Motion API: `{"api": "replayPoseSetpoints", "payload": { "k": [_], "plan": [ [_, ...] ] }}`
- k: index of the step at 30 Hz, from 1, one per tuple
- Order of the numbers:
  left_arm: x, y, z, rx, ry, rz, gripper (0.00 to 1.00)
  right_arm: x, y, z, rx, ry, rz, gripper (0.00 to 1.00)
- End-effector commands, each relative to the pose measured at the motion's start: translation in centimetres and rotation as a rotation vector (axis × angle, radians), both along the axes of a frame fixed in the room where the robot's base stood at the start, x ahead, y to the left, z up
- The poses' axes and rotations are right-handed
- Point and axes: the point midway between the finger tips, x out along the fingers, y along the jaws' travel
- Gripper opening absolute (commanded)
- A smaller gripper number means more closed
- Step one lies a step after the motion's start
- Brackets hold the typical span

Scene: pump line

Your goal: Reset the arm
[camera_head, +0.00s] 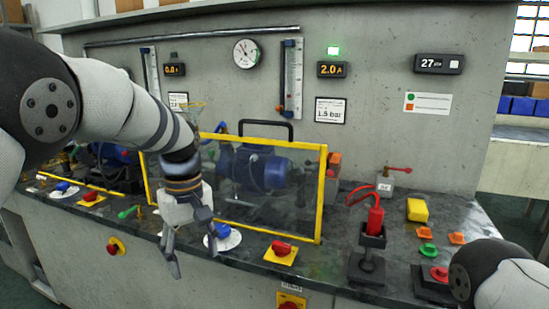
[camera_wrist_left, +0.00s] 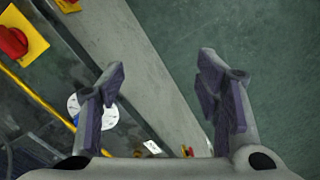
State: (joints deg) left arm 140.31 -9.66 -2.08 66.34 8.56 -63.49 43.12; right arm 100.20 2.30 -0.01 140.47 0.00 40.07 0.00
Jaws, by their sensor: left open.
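My left arm comes in from the left in the head view. My left gripper (camera_head: 191,250) points down in front of the bench's front edge, left of the blue knob (camera_head: 221,231) on its white dial. It is open and empty. In the left wrist view the two fingers (camera_wrist_left: 164,95) stand wide apart, with the bench front and green floor behind them. Part of my right arm shows at the bottom right of the head view; its gripper is out of view.
A yellow-framed clear guard (camera_head: 320,200) stands over a blue pump (camera_head: 255,168). Red knobs on yellow plates (camera_head: 281,252) line the front edge. A red-handled tool (camera_head: 375,215) stands in a black holder, with a yellow block (camera_head: 417,210) right of it. A red emergency button (camera_head: 114,248) is on the bench front.

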Motion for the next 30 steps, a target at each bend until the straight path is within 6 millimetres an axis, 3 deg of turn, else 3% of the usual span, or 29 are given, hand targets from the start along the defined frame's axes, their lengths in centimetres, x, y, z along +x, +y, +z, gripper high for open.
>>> {"api": "replayPoseSetpoints", "payload": {
  "k": [1,5,8,10,13,15,18,21,24,30],
  "plan": [
    [-0.9,0.8,-3.6,0.0,0.019,-0.021,0.58,0.1,0.0,-0.1,0.0,-0.001,0.0,0.4],
    [-4.7,2.8,-12.8,0.006,0.053,-0.108,0.58,0.2,0.0,-0.1,0.0,-0.004,0.0,0.4],
    [-10.1,4.4,-19.8,0.01,0.083,-0.196,0.58,0.2,0.0,-0.1,0.0,-0.003,0.0,0.4],
    [-15.4,5.4,-24.3,0.007,0.109,-0.272,0.58,0.1,0.0,-0.1,0.0,-0.002,0.0,0.4],
    [-24.2,6.4,-28.7,-0.007,0.143,-0.392,0.58,0.1,0.0,-0.1,0.0,-0.002,0.0,0.4],
    [-30.4,6.7,-30.0,-0.023,0.162,-0.473,0.58,0.1,0.0,-0.1,0.0,-0.002,0.0,0.4],
    [-37.5,6.7,-29.8,-0.051,0.179,-0.573,0.58,0.1,0.0,-0.1,0.0,-0.003,0.0,0.4],
    [-41.8,6.5,-28.8,-0.072,0.185,-0.638,0.58,0.1,0.0,-0.1,0.0,-0.003,0.0,0.4],
    [-43.4,6.4,-28.1,-0.081,0.182,-0.668,0.58,0.1,0.0,-0.1,0.0,-0.003,0.0,0.4],
    [-43.5,6.4,-28.1,-0.08,0.176,-0.673,0.58,0.1,0.0,-0.1,0.0,-0.003,0.0,0.4]
  ]
}}
